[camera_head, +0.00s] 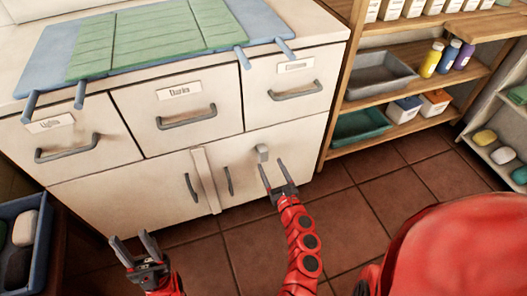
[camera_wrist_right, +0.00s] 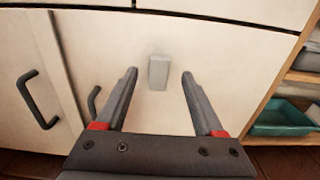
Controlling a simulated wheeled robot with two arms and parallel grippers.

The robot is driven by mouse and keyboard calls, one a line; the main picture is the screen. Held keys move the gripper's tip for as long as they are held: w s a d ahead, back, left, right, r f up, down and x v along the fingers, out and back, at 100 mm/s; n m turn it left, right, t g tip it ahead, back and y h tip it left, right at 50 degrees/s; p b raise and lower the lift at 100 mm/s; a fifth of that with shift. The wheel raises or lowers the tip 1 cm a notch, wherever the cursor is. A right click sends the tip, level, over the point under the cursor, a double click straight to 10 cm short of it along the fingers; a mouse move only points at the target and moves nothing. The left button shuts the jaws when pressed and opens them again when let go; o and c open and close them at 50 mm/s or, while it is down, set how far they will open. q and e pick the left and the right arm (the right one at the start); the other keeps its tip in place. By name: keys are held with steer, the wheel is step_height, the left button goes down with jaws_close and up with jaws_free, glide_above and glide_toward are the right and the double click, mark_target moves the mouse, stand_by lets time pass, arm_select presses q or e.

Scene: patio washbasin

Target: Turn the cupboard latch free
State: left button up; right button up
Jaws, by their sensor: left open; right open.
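The cupboard latch is a small grey block (camera_head: 262,153) on the upper part of the right cupboard door (camera_head: 246,184). In the right wrist view the latch (camera_wrist_right: 158,72) stands upright between and beyond my two fingertips. My right gripper (camera_head: 273,171) is open and empty, just in front of and below the latch, with no contact that I can make out. It also shows in the right wrist view (camera_wrist_right: 158,82). My left gripper (camera_head: 132,246) is open and empty, low in front of the left cupboard door (camera_head: 125,200).
Dark bar handles sit on both doors and on the drawers (camera_head: 186,118) above. A wooden shelf (camera_head: 400,128) with trays, boxes and bottles stands to the right. A blue crate (camera_head: 41,243) is at the lower left. The tiled floor (camera_head: 350,215) in front is partly clear.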

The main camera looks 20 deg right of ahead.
mark_target(265, 154)
steer(key=w+b, duration=0.1)
steer(key=w, duration=0.7)
steer(key=shift+a, duration=0.15)
steer(key=shift+s, duration=0.1)
jaws_close()
